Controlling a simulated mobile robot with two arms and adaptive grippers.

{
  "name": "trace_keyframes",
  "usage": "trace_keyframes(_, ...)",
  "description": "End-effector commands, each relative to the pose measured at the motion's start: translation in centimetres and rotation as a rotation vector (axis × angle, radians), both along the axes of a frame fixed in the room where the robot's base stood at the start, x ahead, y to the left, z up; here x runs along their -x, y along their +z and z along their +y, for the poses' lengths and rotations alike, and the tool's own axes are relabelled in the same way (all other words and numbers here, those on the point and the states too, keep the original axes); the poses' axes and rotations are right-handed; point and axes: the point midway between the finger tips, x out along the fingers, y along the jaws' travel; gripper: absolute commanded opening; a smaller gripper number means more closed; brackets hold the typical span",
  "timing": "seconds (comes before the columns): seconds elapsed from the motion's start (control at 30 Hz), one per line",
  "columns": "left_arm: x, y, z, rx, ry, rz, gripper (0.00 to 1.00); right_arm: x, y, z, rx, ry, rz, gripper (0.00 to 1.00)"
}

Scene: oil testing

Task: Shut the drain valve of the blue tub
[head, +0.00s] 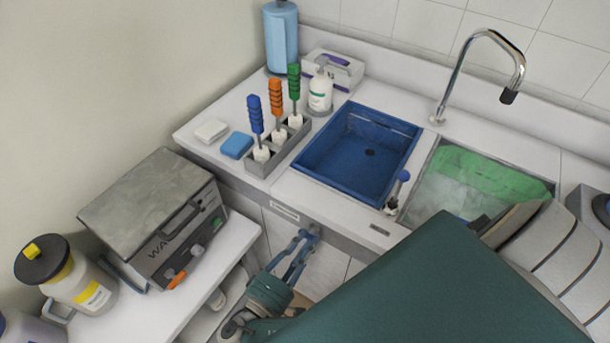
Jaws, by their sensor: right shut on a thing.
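The blue tub (336,137) is set in the white counter, with a dark drain hole in its floor. It looks empty.
A sink (430,185) holding a green-and-clear bag lies to the right, under a faucet (487,35). A grey rack (267,168) with several coloured-handled tools stands left of the tub.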

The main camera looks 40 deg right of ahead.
Motion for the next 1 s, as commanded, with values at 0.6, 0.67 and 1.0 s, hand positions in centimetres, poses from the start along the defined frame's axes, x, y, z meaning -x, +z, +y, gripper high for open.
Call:
trace_keyframes(0.6, 0.03, -0.03, 0.02, 0.0, 0.0, 0.0, 0.4, -0.12, 0.13, -0.13, -0.001, -0.001, -0.013, 0.4)
trace_keyframes(0.67, 0.03, -0.03, 0.02, 0.0, 0.0, 0.0, 0.4, -0.1, 0.1, -0.1, -0.001, -0.001, -0.011, 0.4)
trace_keyframes(1.0, 0.15, -0.04, 0.1, -0.001, 0.0, 0.001, 0.4, -0.05, 0.89, -0.04, -0.005, 0.0, -0.011, 0.4)
